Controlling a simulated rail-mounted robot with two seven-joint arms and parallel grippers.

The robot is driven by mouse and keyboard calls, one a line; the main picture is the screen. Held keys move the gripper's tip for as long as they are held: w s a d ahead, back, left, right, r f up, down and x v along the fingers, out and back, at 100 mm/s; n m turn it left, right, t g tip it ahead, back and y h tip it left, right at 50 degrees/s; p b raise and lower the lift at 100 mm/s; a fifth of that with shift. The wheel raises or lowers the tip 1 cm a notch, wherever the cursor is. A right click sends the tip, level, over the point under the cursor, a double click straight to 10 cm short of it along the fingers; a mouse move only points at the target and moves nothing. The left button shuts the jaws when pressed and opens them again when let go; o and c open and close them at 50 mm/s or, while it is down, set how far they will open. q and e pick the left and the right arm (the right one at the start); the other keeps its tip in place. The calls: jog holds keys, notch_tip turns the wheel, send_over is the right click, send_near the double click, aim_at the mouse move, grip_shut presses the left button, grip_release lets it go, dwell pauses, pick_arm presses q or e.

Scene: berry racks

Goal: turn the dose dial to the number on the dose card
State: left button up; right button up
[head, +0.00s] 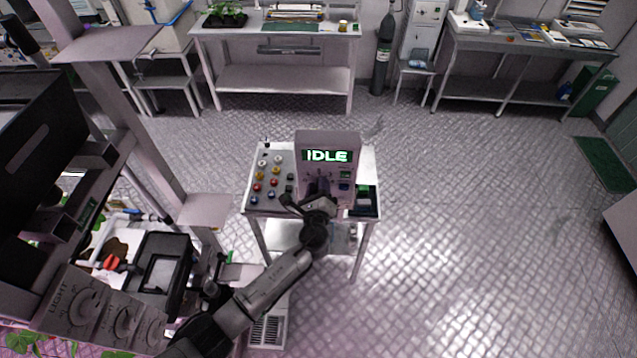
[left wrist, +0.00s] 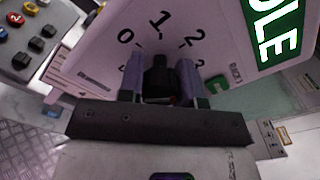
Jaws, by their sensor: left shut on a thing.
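The dose dial (left wrist: 159,76) is a dark knob on the pale panel of the dosing unit (head: 311,139). Printed numbers, among them 0, 1 and 2, fan out around it in the left wrist view. My left gripper (head: 317,193) has its fingers on either side of the knob and is shut on it. I cannot make out a dose card. My right gripper is not in view.
The unit stands on a small table (head: 252,209) beside a panel of coloured buttons (head: 268,180). A dark tray with a green part (head: 364,200) is at its right. Benches (head: 275,80) line the back wall.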

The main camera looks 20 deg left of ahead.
pick_arm(q)
jog(key=m+p, duration=0.2)
jog(key=m, duration=0.1)
jog(key=shift+r+m, duration=0.15)
jog(key=shift+m, duration=0.25)
jog(key=m+p, duration=0.2)
jog(key=m, duration=0.2)
jog(key=shift+p, duration=0.4)
jog(key=m+p, duration=0.1)
jog(key=m, duration=0.2)
jog(key=shift+m, duration=0.8)
jog(key=shift+p, duration=0.3)
jog(key=o, duration=0.9)
jog(key=shift+o, duration=0.2)
jog(key=shift+s+f, duration=0.1)
jog(key=shift+f, duration=0.1)
